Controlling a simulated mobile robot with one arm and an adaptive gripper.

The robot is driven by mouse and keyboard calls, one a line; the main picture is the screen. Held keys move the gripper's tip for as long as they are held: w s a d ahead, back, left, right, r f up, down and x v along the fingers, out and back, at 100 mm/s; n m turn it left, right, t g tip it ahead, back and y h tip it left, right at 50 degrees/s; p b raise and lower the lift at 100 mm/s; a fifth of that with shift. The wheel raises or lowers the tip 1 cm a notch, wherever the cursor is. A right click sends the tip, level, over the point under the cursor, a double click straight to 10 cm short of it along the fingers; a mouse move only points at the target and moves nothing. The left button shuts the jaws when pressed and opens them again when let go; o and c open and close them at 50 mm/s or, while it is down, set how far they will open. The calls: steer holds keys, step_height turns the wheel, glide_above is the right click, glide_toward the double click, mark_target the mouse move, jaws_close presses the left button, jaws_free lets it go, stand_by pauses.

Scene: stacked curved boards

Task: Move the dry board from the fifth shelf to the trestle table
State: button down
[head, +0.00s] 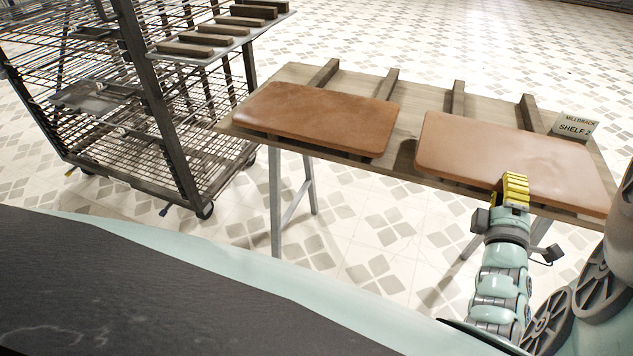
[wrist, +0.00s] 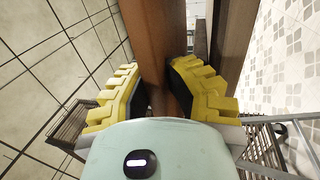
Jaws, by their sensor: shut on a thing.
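Two brown curved-edge boards are at the trestle table (head: 408,168). The left board (head: 318,115) lies on dark wooden battens. The right board (head: 470,143) lies over the battens at the table's right half; I cannot tell whether it rests fully on them. My gripper (head: 515,186) is shut on the front edge of the right board. In the wrist view this board (wrist: 153,38) runs edge-on between the yellow fingers (wrist: 158,88). Nothing visible tells which board is dry.
A wire shelf rack (head: 135,150) on castors stands at the left. A shelf with several wooden battens (head: 205,38) sticks out from its top. A sign reading SHELF 2 (head: 575,124) stands at the table's right back. The tiled floor between rack and table is clear.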

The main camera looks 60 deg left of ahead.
steer(key=shift+f+b, duration=0.4)
steer(key=shift+b, duration=0.2)
stand_by(0.3)
steer(key=c, duration=1.1)
jaws_free()
steer(key=shift+f+b, duration=0.3)
steer(key=shift+b, duration=0.05)
steer(key=shift+s, duration=0.1)
steer(key=shift+b+v, duration=0.7)
steer(key=shift+v, duration=2.25)
steer(key=shift+d, duration=0.1)
